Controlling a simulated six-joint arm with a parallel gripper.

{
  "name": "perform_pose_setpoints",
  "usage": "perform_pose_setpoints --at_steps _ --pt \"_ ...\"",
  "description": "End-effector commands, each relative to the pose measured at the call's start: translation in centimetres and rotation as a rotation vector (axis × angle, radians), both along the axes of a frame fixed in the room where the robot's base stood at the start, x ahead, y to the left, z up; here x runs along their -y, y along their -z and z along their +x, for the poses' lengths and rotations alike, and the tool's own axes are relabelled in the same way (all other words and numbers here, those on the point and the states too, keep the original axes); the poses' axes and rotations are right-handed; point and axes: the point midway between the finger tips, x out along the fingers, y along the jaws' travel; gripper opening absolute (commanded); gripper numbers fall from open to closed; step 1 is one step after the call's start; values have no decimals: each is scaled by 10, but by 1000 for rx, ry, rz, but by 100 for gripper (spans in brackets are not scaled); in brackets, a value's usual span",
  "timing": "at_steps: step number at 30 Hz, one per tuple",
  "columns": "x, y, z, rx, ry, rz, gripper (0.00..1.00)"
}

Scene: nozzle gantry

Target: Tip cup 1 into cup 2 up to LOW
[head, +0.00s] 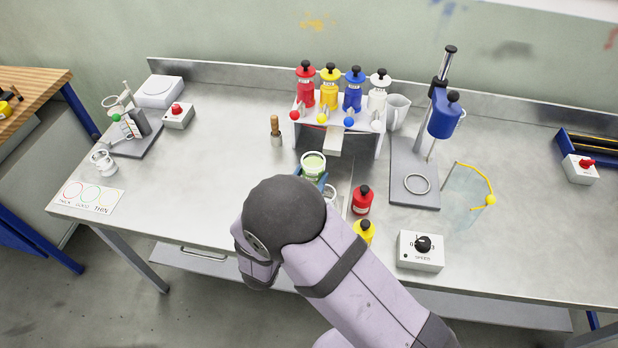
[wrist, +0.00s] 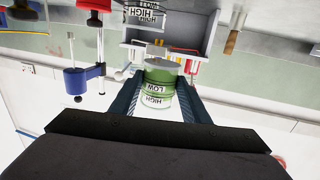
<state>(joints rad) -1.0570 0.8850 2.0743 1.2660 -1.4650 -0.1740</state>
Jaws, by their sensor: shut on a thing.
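My gripper (wrist: 160,105) is shut on a cup with green contents (wrist: 157,78), which stands upright between the dark jaws. LOW and HIGH are marked on its wall; the green reaches between the two marks. In the head view this green cup (head: 313,161) is above the bench, just beyond my arm. A second cup (wrist: 145,12) with a HIGH mark is cut off by the top edge of the wrist view. In the head view its pale rim (head: 333,193) shows beside my gripper, partly hidden. I cannot read a number on either cup, nor see the second cup's contents.
A rack (head: 375,141) with red, yellow, blue and white bottles stands behind the cups. A red bottle (head: 362,199) and a yellow bottle (head: 363,232) stand close on the right. A stand (head: 414,175) and a speed box (head: 420,250) are farther right.

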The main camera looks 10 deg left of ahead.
Motion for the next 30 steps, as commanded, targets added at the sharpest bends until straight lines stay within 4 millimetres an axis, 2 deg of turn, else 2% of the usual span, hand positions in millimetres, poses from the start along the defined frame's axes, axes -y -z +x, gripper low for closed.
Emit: perform_pose_setpoints --at_steps 7,17,30 --pt "0 24 0 1 0 0 21" --pt "-14 18 3 76 0 371 21" --pt "-14 14 3 77 3 384 21"
